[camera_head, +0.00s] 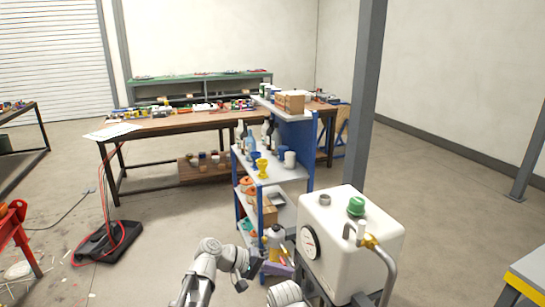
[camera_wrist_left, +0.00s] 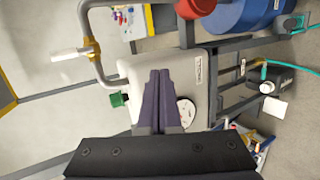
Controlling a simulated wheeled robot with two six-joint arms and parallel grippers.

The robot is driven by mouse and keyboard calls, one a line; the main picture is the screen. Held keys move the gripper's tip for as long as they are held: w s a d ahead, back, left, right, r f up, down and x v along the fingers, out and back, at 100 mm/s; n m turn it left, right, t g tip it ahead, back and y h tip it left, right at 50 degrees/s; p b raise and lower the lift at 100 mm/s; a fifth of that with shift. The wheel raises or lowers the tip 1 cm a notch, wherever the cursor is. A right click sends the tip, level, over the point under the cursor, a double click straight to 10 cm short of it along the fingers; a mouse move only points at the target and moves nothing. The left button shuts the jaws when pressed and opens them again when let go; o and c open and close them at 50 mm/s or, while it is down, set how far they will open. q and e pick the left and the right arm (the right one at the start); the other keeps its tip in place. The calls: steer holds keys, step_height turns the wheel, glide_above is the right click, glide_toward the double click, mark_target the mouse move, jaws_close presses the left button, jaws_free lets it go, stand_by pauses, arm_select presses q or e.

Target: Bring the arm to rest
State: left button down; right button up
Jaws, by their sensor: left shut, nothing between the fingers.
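My left arm reaches in from the bottom of the head view. My left gripper (camera_head: 282,269) is just left of the white tank (camera_head: 340,262), its dark purple fingers toward it. In the left wrist view the fingers of this gripper (camera_wrist_left: 160,74) are pressed together with nothing between them. The white tank (camera_wrist_left: 198,68) lies beyond them, with its round gauge (camera_wrist_left: 187,112) partly hidden by a finger. I cannot tell the exact gap to the tank. My right gripper does not show.
The tank carries a green cap (camera_head: 356,206) and a bent grey pipe (camera_head: 388,270). A blue-framed shelf cart (camera_head: 296,178) with bottles and cups stands behind the gripper. A grey post (camera_head: 366,90) rises behind the tank. Open floor (camera_head: 165,250) lies to the left.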

arm_select(q)
steer(key=s+a+f+m+y, duration=0.1)
steer(key=s+a+f+y, duration=0.3)
steer(key=a, duration=0.3)
steer(key=s+a+f+g+y, duration=0.1)
steer(key=s+a+f+y, duration=0.35)
steer(key=a, duration=0.25)
steer(key=s+a+f+m+y, duration=0.1)
steer(key=s+a+f+y, duration=0.25)
steer(key=a, duration=0.45)
steer(key=s+d+r+m+y+p, duration=0.1)
steer(key=s+d+r+m+p, duration=0.1)
steer(key=d, duration=0.3)
steer(key=s+d+r+m+g+p, duration=0.1)
steer(key=s+d+m+p, duration=0.1)
steer(key=d, duration=0.4)
steer(key=shift+s+d+r+y, duration=0.25)
steer(key=shift+s+r+y, duration=0.15)
steer(key=shift+s, duration=0.15)
